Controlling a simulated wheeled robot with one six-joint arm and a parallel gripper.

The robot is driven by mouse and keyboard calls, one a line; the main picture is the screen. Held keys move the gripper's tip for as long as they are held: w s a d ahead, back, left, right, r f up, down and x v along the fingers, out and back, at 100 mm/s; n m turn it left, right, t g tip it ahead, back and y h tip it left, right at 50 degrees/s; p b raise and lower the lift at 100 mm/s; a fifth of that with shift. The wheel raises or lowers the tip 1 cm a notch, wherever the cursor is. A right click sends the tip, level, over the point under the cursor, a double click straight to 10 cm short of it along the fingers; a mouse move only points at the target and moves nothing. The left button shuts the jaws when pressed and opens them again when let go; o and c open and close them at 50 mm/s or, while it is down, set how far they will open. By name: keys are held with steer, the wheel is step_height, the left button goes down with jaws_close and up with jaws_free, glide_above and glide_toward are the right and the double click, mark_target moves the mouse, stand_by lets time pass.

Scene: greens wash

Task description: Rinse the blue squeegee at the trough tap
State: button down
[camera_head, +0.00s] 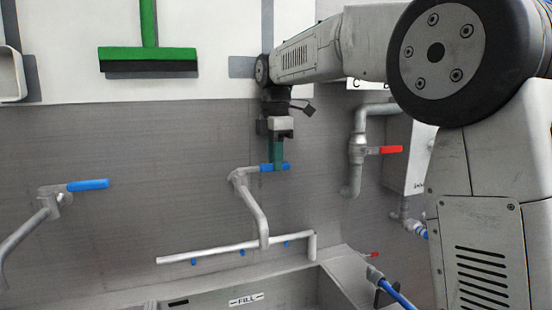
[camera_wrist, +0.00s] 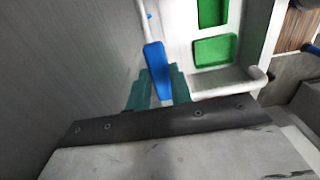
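No blue squeegee shows in either view. The trough tap has a grey bent spout (camera_head: 256,213) and a blue lever (camera_head: 287,167) pointing right. My gripper (camera_head: 277,165) reaches down to this lever with its teal fingers. In the wrist view the fingers (camera_wrist: 159,84) lie on both sides of the blue lever (camera_wrist: 153,57), and it fills the gap at their tips. They look shut on it. No water shows at the spout. The trough (camera_head: 333,283) below bears a FILL label (camera_head: 246,299).
A second tap with a blue lever (camera_head: 88,185) is at left. A green squeegee (camera_head: 148,54) hangs on the white board. A pipe valve with a red handle (camera_head: 391,150) is to the right. A white rail (camera_head: 236,250) runs above the trough.

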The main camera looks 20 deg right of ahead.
steer(key=s+m, duration=0.2)
steer(key=m, duration=0.1)
steer(key=shift+s+a, duration=0.15)
steer(key=shift+a, duration=0.05)
steer(key=c, duration=1.2)
jaws_free()
steer(key=shift+c, duration=0.2)
steer(key=shift+r, duration=0.1)
step_height(320, 180, up, 8)
